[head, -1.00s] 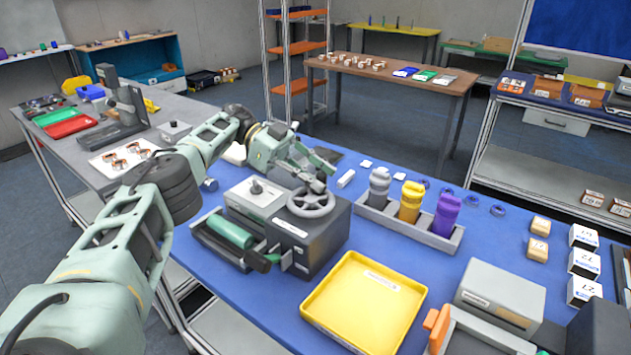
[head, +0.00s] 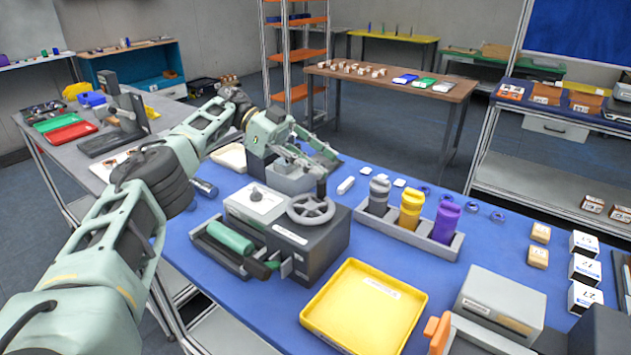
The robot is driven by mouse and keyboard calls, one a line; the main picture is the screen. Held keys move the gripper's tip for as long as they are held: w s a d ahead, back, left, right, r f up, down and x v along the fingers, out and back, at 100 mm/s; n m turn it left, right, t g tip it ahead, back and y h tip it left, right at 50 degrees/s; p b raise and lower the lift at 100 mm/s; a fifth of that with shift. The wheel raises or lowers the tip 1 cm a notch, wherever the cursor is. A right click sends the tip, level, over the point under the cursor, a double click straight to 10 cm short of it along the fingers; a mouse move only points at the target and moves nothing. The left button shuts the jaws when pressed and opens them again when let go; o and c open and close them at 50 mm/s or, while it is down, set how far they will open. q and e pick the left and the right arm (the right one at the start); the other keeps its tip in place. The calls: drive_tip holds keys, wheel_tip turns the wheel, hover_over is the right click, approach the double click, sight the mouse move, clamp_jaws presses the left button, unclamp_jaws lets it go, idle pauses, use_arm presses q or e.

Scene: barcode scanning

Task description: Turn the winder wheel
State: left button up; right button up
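The winder wheel (head: 311,209) is a grey spoked handwheel lying flat on top of a dark box-shaped winder (head: 318,252). A short upright crank knob (head: 321,188) stands on its far rim. My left gripper (head: 329,166) reaches in from the far left, just behind and above the wheel. Its two fingers look spread apart, with one fingertip close above the knob; I cannot tell whether they touch. Nothing shows held between the fingers. My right gripper is not in view.
A green roller (head: 230,237) in a dark cradle sits left of the winder, beside a pale knobbed box (head: 257,203). A bottle rack (head: 436,240) stands to the right. A yellow tray (head: 366,308) lies in front on the blue tabletop.

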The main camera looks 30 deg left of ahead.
use_arm(q)
wheel_tip(320, 180, up, 4)
idle(0.6)
